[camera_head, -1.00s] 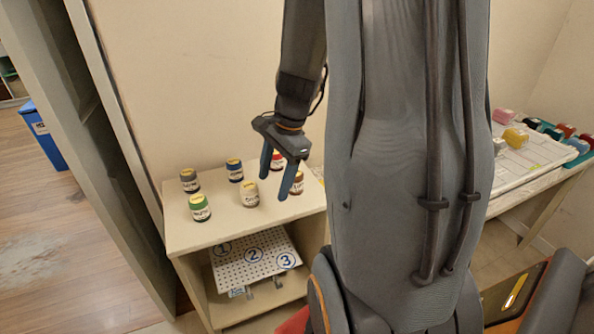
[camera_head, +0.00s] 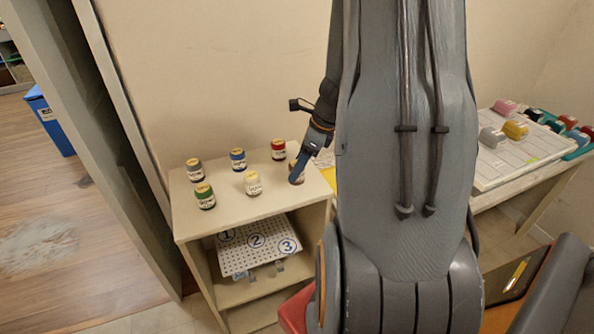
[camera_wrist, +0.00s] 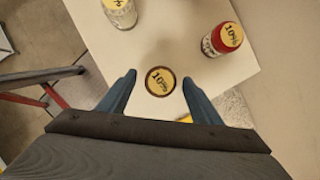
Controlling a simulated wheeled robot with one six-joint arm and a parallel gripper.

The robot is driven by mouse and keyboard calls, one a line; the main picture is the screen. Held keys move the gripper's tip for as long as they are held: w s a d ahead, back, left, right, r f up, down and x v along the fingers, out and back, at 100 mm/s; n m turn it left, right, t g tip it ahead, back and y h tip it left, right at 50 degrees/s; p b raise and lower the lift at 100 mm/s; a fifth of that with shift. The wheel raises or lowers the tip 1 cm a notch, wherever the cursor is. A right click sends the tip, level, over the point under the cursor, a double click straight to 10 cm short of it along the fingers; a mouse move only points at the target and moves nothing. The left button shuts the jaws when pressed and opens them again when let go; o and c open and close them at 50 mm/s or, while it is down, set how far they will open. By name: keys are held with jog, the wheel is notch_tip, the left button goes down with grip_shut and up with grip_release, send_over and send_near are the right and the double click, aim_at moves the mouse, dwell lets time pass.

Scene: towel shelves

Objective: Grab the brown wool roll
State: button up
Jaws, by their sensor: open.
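The brown wool roll (camera_wrist: 160,81) stands upright on the small shelf's top. In the wrist view I see its round yellow top label and brown rim from above. My gripper (camera_wrist: 157,80) is open, with one blue finger on each side of the roll in that view; I cannot tell how far above it the tips are. In the head view my gripper (camera_head: 298,180) hangs over the roll near the right edge of the top and hides most of it.
On the shelf top (camera_head: 225,222) stand a red roll (camera_head: 278,150), a blue roll (camera_head: 238,160), a grey roll (camera_head: 195,170), a green roll (camera_head: 204,197) and a cream roll (camera_head: 253,184). A numbered pegboard (camera_head: 258,245) sits below. A table (camera_head: 525,165) with more coloured rolls is at right.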

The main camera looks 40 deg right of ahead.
jog(key=shift+x, duration=0.9)
jog(key=c, duration=1.2)
jog(key=shift+o, duration=0.2)
jog(key=shift+r, duration=0.1)
